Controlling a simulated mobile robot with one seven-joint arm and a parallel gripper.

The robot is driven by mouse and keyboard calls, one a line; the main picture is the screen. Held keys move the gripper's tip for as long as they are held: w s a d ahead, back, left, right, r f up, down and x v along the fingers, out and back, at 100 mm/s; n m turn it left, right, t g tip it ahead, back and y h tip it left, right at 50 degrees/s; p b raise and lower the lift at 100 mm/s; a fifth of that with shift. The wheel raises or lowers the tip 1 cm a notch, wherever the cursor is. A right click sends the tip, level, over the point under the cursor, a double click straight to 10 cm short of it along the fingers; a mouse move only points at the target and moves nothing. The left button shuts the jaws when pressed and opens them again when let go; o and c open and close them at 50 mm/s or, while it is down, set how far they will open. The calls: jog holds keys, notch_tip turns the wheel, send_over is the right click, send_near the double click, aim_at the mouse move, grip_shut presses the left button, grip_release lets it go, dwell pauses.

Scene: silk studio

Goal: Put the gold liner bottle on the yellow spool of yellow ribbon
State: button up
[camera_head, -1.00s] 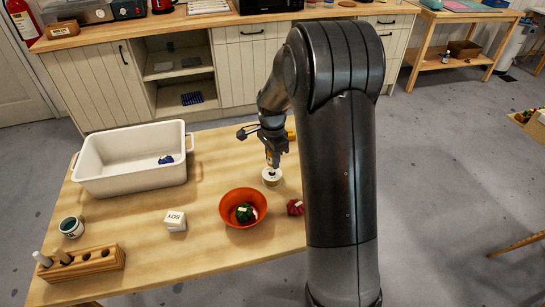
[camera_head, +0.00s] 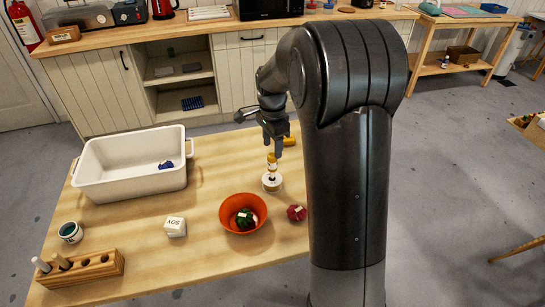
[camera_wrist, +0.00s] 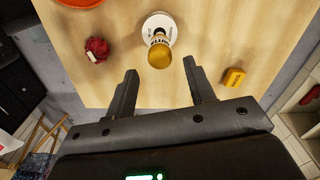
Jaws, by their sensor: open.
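The gold liner bottle (camera_head: 272,162) stands upright on a pale, white-flanged spool (camera_head: 271,183) near the table's right side. In the wrist view the bottle's gold top (camera_wrist: 159,54) faces me, with the spool's white rim (camera_wrist: 149,24) around its base. The ribbon's colour is mostly hidden. My gripper (camera_head: 273,149) is open and empty just above the bottle. In the wrist view my two fingers (camera_wrist: 161,76) are apart, with the bottle beyond their tips and clear of both.
An orange bowl (camera_head: 226,213) holding a dark green item and a red item (camera_head: 296,212) are near the spool. A yellow block (camera_wrist: 233,77) lies farther back. A white tub (camera_head: 110,190), white cube (camera_head: 175,227) and wooden rack (camera_head: 95,270) stand to the left.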

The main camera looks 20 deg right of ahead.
notch_tip(320, 180, up, 4)
jog(key=shift+r, duration=0.25)
jog(key=s+a+r+n+t, duration=0.25)
jog(key=s+r+n, duration=0.55)
jog(key=s, duration=0.6)
jog(key=s+n+t, duration=0.3)
jog(key=s+n, duration=0.4)
jog(key=s, duration=0.8)
jog(key=shift+a+r, duration=0.3)
jog(key=shift+r, duration=0.1)
